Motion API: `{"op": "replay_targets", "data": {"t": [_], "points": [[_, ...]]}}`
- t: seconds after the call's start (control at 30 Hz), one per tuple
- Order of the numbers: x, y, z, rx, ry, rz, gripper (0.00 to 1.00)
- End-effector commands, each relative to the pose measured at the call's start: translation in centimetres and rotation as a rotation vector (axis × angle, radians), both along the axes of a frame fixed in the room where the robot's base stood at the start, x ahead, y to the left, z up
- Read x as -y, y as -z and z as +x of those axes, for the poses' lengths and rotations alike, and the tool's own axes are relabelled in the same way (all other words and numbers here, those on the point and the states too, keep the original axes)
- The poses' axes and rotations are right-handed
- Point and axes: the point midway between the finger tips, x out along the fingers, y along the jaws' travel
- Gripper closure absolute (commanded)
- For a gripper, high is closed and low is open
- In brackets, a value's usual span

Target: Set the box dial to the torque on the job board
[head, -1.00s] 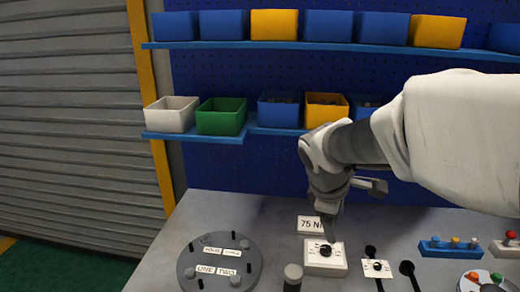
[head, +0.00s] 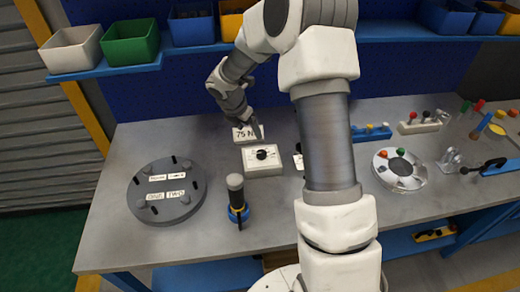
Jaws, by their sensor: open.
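The dial box (head: 265,171) is a small white box on the grey bench, with a black knob (head: 262,154) on its pale marked top face. The marks around the knob are too small to read. The job board (head: 241,134) is a white card behind the box; it reads "75 N", with its right end hidden by my gripper. My gripper (head: 257,132) is open and empty, above and behind the box, its fingers pointing down near the card. It appears apart from the knob.
A grey round flange (head: 166,193) with labels and bolts lies left. A dark tool with a blue collar (head: 238,205) stands in front of the box. My arm hides part of the bench to the right. A silver disc (head: 399,170) lies beyond it.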

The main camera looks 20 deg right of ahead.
Motion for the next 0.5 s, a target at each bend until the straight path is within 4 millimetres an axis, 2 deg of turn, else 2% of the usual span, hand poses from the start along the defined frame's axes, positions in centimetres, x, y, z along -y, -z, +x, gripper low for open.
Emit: {"op": "replay_targets", "data": {"t": [0.17, 0.5], "points": [[0.6, 1.9, 0.4, -0.005, -0.002, -0.001, 0.22], [2.7, 8.0, 1.7, -0.005, 0.000, 0.000, 0.22]]}}
